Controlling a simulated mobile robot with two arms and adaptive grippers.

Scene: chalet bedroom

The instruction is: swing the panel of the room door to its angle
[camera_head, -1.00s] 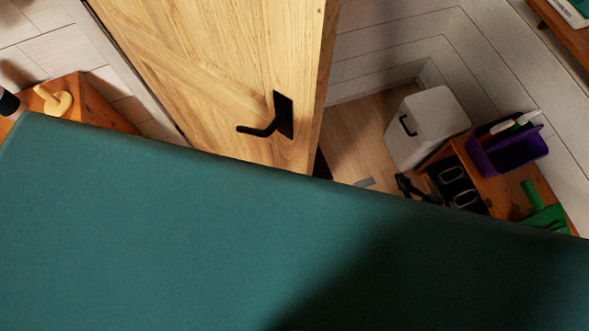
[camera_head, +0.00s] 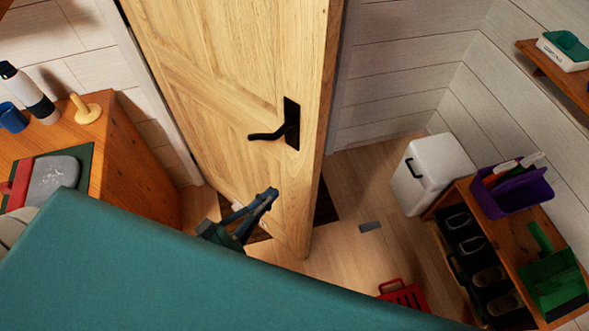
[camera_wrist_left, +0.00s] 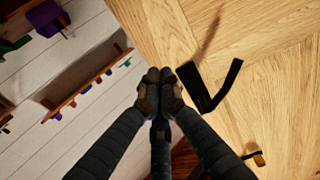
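The wooden door panel (camera_head: 225,75) stands upright in the middle of the head view, its free edge toward the right. Its black lever handle (camera_head: 292,125) sits near that edge. My left gripper (camera_head: 268,195) is in front of the panel, below the handle. In the left wrist view, the fingertips (camera_wrist_left: 160,80) are together with nothing seen between them. There they appear beside the door's edge, just left of the handle (camera_wrist_left: 205,88). Whether they touch the door is unclear. My right gripper is not in view.
A wooden cabinet (camera_head: 140,180) stands left of the door.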

